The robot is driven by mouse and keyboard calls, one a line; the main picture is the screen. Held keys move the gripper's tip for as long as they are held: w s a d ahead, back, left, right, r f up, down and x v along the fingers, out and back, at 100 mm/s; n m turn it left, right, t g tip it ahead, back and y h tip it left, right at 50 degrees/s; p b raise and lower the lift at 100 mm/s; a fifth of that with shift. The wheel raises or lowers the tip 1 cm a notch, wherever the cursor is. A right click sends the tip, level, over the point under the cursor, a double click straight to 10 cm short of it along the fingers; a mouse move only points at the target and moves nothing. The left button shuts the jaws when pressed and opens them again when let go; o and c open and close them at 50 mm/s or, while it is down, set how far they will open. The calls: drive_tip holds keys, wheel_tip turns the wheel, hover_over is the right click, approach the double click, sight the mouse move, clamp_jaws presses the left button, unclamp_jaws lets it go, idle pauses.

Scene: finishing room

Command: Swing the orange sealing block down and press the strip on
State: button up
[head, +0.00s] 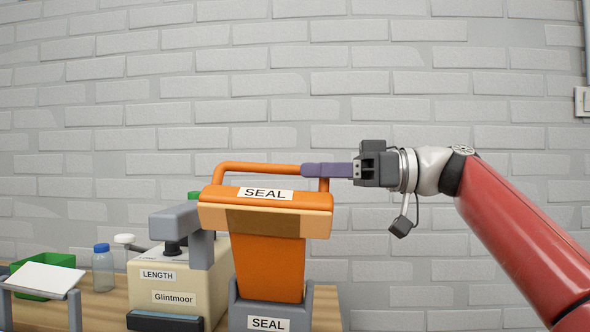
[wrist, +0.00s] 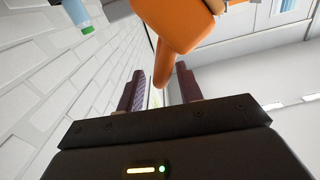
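The orange sealing block (head: 222,194), labelled SEAL, stands raised above a grey base (head: 237,313) that also reads SEAL. A tan lower edge and a brown patch show on its front. An orange bar handle (head: 250,168) runs along its top. My gripper (head: 312,170) is at the right end of this handle, its purple fingers overlapping the bar. In the wrist view, the handle (wrist: 161,78) reaches between my two fingers, with gaps visible on both sides, so my gripper (wrist: 159,78) looks open. I cannot make out the strip.
Left of the sealer stands a cream machine (head: 205,280) labelled LENGTH and Glintmoor, with a grey arm (head: 201,250). Further left are a blue-capped bottle (head: 103,272), a green tray (head: 62,260) and a white sloped panel (head: 45,278). A brick wall (head: 450,90) is behind; space above the block is clear.

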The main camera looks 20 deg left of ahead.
drive_tip(key=shift+x, duration=1.55)
drive_tip(key=shift+c, duration=0.5)
clamp_jaws()
